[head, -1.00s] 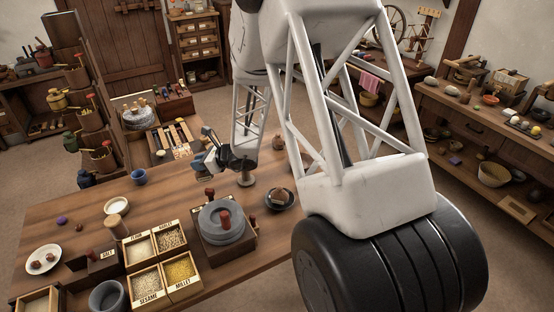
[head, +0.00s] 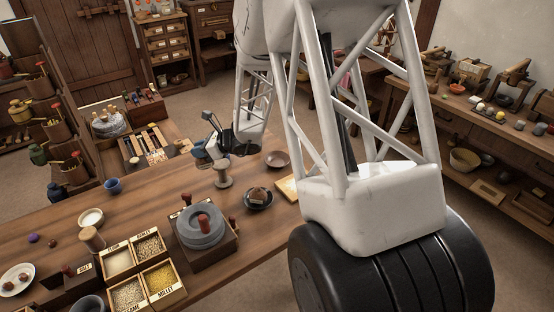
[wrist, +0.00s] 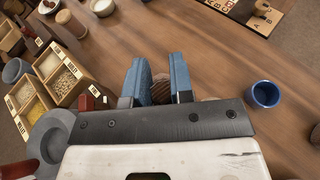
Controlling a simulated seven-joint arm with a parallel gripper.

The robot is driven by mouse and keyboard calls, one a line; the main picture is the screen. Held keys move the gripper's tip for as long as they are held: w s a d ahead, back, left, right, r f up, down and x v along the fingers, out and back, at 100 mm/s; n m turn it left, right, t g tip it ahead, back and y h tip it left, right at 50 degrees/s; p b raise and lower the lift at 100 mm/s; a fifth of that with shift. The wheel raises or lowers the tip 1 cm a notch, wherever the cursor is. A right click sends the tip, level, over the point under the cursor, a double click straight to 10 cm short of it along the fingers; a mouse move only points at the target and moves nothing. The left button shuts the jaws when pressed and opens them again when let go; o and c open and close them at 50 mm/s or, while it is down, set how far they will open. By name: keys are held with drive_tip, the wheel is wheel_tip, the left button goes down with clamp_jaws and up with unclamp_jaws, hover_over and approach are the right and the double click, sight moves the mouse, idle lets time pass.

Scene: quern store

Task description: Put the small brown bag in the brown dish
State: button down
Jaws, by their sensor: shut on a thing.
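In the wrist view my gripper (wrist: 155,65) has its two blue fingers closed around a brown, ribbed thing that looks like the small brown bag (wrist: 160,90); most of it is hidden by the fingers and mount. In the head view my gripper (head: 202,156) is above the far side of the table, just left of the wooden spool; the held bag cannot be made out there. The brown dish (head: 277,159) lies empty on the table, to the right of my gripper and beyond the spool.
The spool (head: 222,173) stands between gripper and table front. A dark dish (head: 258,206) holds a brown lump. A grey quern (head: 202,229), grain boxes (head: 160,279) and a blue cup (head: 113,186) also stand here. A light board (head: 286,188) lies near my arm.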

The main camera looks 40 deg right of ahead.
drive_tip(key=s+d+m+h, duration=0.1)
drive_tip(key=s+d, duration=0.4)
drive_tip(key=d, duration=0.3)
drive_tip(key=s+d+t, duration=0.1)
drive_tip(key=s+d, duration=0.3)
drive_tip(key=d, duration=0.4)
drive_tip(key=s+d+m+h, duration=0.1)
drive_tip(key=s+d, duration=0.4)
drive_tip(key=d, duration=0.3)
wheel_tip(320, 180, down, 7)
drive_tip(key=shift+w+a+f, duration=0.15)
drive_tip(key=shift+w+f, duration=0.05)
drive_tip(key=shift+w, duration=0.1)
drive_tip(key=w+d, duration=0.3)
drive_tip(key=w, duration=0.4)
drive_tip(key=w+d+f, duration=0.1)
drive_tip(key=w+d, duration=0.3)
drive_tip(key=w, duration=0.3)
drive_tip(key=shift+w+f, duration=0.15)
drive_tip(key=shift+f, duration=0.05)
drive_tip(key=shift+f, duration=0.15)
drive_tip(key=shift+f, duration=1.6)
